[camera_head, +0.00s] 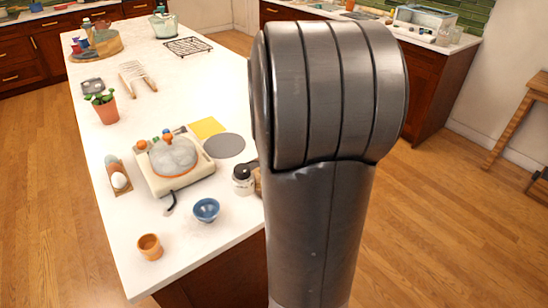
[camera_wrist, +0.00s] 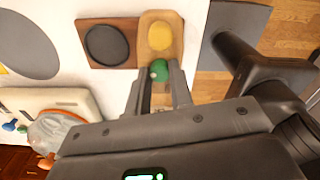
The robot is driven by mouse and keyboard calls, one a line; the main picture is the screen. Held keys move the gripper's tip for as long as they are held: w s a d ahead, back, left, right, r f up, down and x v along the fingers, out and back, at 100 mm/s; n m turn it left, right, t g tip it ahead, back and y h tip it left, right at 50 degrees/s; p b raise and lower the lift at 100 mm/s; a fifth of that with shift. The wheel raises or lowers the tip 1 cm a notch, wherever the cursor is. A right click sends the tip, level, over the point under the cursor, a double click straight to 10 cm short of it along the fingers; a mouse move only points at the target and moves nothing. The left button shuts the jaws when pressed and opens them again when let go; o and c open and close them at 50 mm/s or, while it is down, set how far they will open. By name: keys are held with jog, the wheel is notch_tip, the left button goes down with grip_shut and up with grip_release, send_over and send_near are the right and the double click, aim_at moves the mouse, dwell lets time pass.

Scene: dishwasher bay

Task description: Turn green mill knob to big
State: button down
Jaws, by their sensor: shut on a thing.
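The green mill knob (camera_wrist: 159,70) shows in the wrist view as a small round green ball at the near end of a light wooden body, the mill (camera_wrist: 160,19). A round yellow disc (camera_wrist: 187,41) sits on the mill. My gripper (camera_wrist: 158,80) has its two fingers on either side of the knob and is shut on it. The fingers hide part of the knob, and I cannot read its setting. In the head view my arm covers the gripper and the knob.
In the wrist view a brown board with a dark round inset (camera_wrist: 107,45) lies beside the mill.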

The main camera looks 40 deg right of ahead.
jog(key=c, duration=1.3)
grip_release()
notch_tip(320, 180, up, 11)
jog(key=shift+f, duration=0.1)
